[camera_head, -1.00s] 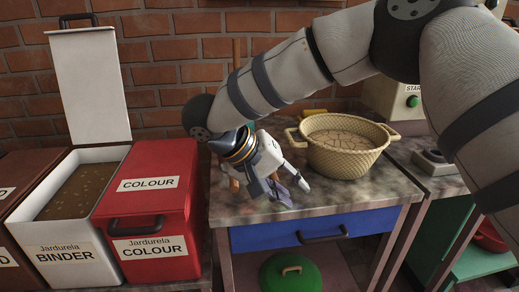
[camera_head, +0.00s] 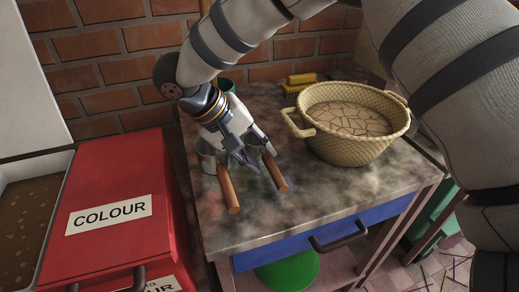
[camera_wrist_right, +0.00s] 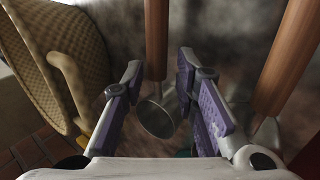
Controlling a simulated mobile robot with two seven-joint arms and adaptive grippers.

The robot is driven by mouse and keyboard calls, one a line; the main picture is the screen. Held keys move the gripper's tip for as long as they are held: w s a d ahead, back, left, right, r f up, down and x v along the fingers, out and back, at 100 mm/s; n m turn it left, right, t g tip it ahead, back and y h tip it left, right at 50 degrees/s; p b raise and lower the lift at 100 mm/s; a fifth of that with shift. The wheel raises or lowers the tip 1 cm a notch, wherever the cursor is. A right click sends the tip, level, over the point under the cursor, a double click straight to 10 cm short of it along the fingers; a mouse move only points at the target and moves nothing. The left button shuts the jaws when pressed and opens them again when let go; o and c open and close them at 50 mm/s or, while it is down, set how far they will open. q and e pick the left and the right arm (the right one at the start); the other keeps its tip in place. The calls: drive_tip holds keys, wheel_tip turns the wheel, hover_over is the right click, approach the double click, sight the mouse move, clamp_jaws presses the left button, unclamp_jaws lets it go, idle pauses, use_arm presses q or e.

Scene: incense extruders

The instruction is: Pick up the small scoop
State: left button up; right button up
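A scoop with a wooden handle (camera_head: 273,172) lies on the worktop; in the right wrist view its handle (camera_wrist_right: 156,40) and small metal cup (camera_wrist_right: 158,116) show between my fingers. My right gripper (camera_head: 256,156) is open above it. In the wrist view the purple-padded fingers (camera_wrist_right: 160,90) stand on either side of the scoop, with gaps between. A second wooden-handled scoop (camera_head: 228,189) lies beside it, left in the head view; its thicker-looking handle also shows at the right of the wrist view (camera_wrist_right: 287,55). My left gripper is not in view.
A wicker basket (camera_head: 350,150) with cracked brown contents stands close to the right of the gripper. A red COLOUR bin (camera_head: 125,185) is at the left. A yellow object (camera_head: 300,80) lies at the back. The front of the worktop (camera_head: 300,215) is clear.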

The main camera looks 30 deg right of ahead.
sight(266, 158)
drive_tip(key=x, duration=0.2)
drive_tip(key=shift+s+d+f, duration=0.15)
drive_tip(key=shift+s+d, duration=0.1)
drive_tip(key=shift+d, duration=0.15)
drive_tip(key=shift+d+f, duration=0.15)
drive_tip(key=shift+f, duration=0.25)
clamp_jaws()
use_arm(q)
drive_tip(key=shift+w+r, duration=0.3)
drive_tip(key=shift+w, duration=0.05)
use_arm(e)
drive_tip(key=shift+r, duration=0.15)
